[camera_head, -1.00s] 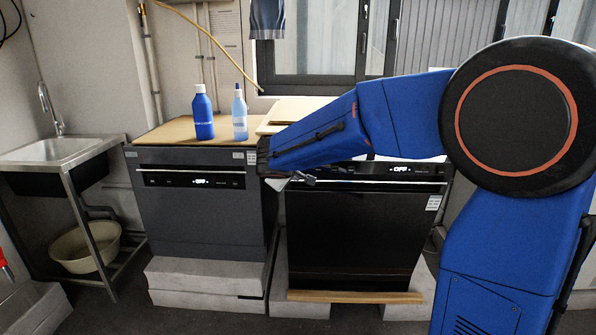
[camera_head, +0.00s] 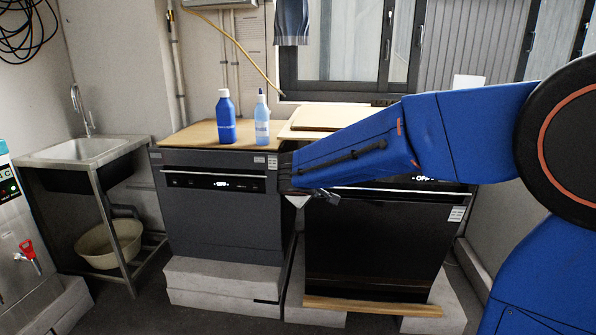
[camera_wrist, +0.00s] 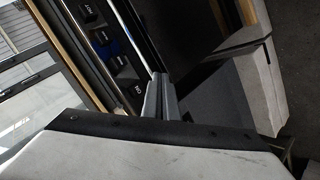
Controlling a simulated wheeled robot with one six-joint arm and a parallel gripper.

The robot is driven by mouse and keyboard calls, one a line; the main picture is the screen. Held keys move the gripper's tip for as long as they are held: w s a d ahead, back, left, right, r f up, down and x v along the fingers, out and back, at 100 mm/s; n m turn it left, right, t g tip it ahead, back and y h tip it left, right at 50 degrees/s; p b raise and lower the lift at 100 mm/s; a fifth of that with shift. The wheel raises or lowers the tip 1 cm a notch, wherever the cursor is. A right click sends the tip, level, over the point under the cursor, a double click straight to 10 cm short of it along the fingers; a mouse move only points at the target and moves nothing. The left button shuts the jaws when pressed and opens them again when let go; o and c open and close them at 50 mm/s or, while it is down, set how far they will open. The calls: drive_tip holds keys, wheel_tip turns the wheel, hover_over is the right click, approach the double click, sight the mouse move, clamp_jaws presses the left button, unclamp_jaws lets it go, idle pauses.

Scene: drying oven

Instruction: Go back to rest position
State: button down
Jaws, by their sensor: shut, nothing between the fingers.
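My gripper (camera_head: 325,197) hangs at the end of my blue arm, in front of the gap between two ovens. It is shut and empty. In the wrist view its two grey fingers (camera_wrist: 160,95) lie together. The dark grey oven (camera_head: 222,222) is on the left, with its door closed and a lit display. The black oven (camera_head: 370,245) is on the right, also closed, and its display reads OFF. My forearm covers part of the black oven's top and front panel. I cannot tell whether the gripper touches either oven.
A dark blue bottle (camera_head: 226,118) and a light blue bottle (camera_head: 262,122) stand on the left oven's wooden top. A sink (camera_head: 85,152) with a basin (camera_head: 108,245) below is at the left. A device with a red tap (camera_head: 28,252) is at the left edge. Floor shows between them.

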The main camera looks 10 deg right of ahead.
drive_tip(key=s+d+m+g, duration=0.1)
drive_tip(key=s+d, duration=0.3)
drive_tip(key=s, duration=0.3)
drive_tip(key=s+d+f+m+g+y, duration=0.1)
drive_tip(key=s+d+m, duration=0.15)
drive_tip(key=s, duration=0.35)
drive_tip(key=s+d+g, duration=0.2)
drive_tip(key=s+d, duration=0.2)
drive_tip(key=s, duration=0.3)
drive_tip(key=s+a+f+m+y, duration=0.1)
drive_tip(key=s+f+y, duration=0.1)
drive_tip(key=s, duration=0.8)
drive_tip(key=s+a+f+m+g+y, duration=0.1)
drive_tip(key=s+f+y, duration=0.1)
drive_tip(key=s, duration=0.7)
drive_tip(key=shift+s+a+f, duration=0.35)
drive_tip(key=shift+a+f, duration=0.05)
drive_tip(key=shift+f, duration=0.5)
drive_tip(key=c, duration=2.5)
unclamp_jaws()
drive_tip(key=shift+m, duration=0.25)
